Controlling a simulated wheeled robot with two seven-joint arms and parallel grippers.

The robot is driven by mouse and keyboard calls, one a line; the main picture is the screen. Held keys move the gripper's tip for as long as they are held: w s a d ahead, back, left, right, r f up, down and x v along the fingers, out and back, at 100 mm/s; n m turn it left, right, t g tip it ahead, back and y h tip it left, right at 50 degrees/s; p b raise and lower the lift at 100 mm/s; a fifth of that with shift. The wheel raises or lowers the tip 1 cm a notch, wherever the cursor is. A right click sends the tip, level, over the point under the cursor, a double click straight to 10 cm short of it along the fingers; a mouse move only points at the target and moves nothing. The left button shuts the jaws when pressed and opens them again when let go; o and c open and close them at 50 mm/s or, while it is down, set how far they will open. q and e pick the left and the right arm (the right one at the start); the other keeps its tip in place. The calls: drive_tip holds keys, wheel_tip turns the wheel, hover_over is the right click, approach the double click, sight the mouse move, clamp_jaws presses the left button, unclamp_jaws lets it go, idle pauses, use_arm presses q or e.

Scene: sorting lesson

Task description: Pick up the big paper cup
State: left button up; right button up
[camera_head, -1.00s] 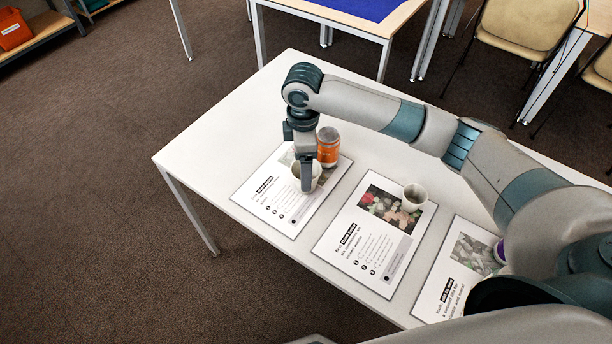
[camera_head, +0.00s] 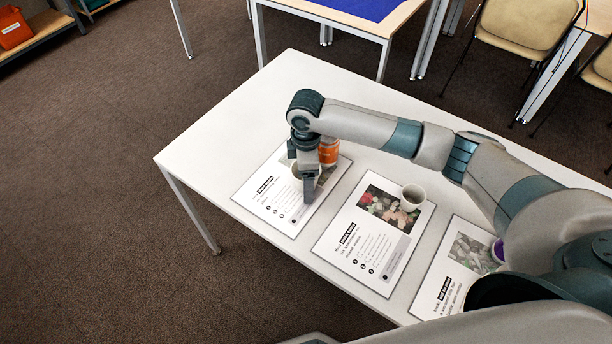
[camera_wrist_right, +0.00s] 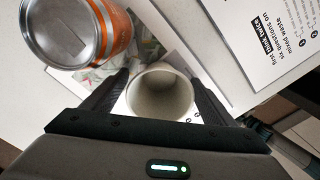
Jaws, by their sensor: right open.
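A pale paper cup (camera_wrist_right: 160,92) stands on the left printed sheet. In the wrist view I look into its open mouth, between the two fingers of my right gripper (camera_wrist_right: 158,98). The gripper is open, with one finger on each side of the cup; I cannot tell whether either touches it. In the head view my right gripper (camera_head: 309,190) points down over the left sheet and largely hides this cup. A second pale cup (camera_head: 413,196) stands upright on the middle sheet, apart from the gripper. My left gripper is not in view.
An orange can with a silver top (camera_wrist_right: 80,30) stands close beside the cup and gripper; it also shows in the head view (camera_head: 328,152). A purple item (camera_head: 499,251) is partly hidden at the right sheet. The white table (camera_head: 215,148) is clear at its left end.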

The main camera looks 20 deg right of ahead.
drive_tip(key=shift+f, duration=0.2)
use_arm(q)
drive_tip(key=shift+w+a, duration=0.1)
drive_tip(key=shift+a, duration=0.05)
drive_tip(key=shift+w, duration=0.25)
use_arm(e)
drive_tip(key=c, duration=1.1)
drive_tip(key=shift+r, duration=0.15)
